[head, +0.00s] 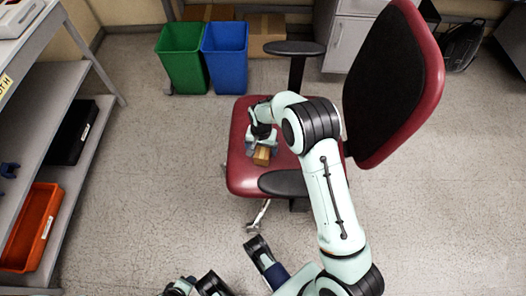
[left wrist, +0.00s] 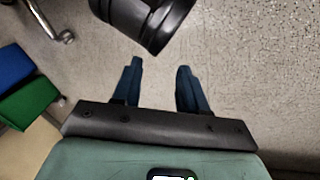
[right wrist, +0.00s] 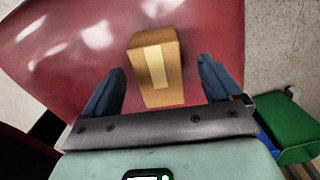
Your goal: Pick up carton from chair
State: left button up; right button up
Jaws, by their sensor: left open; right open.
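The carton (head: 262,156) is a small brown box on the red seat of the chair (head: 240,181). In the right wrist view the carton (right wrist: 155,70) has a pale tape strip and lies between and just ahead of the two open fingers, with a gap on each side. My right gripper (head: 262,147) is over the seat at the carton, open, and hides part of it in the head view. My left gripper (left wrist: 157,75) is open and empty above the floor in the left wrist view.
The chair's backrest (head: 392,85) rises at the right, with a front armrest (head: 284,184) and a rear armrest (head: 294,48). A green bin (head: 182,58) and a blue bin (head: 225,58) stand behind. A shelf (head: 62,125) is at the left. Floor between shelf and chair is clear.

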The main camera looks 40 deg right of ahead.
aim_at(263, 152)
notch_tip(263, 152, down, 4)
jog(key=shift+s+d+f+b, duration=0.1)
jog(key=shift+d+b, duration=0.05)
jog(key=shift+b, duration=0.4)
jog(key=c, duration=1)
pick_arm(q)
jog(key=shift+w+a+f+t, duration=0.15)
jog(key=shift+w+a+f, duration=0.15)
jog(key=shift+w, duration=0.2)
jog(key=shift+w+a+f+t, duration=0.15)
jog(key=shift+w+a+f, duration=0.05)
jog(key=shift+w+f, duration=0.2)
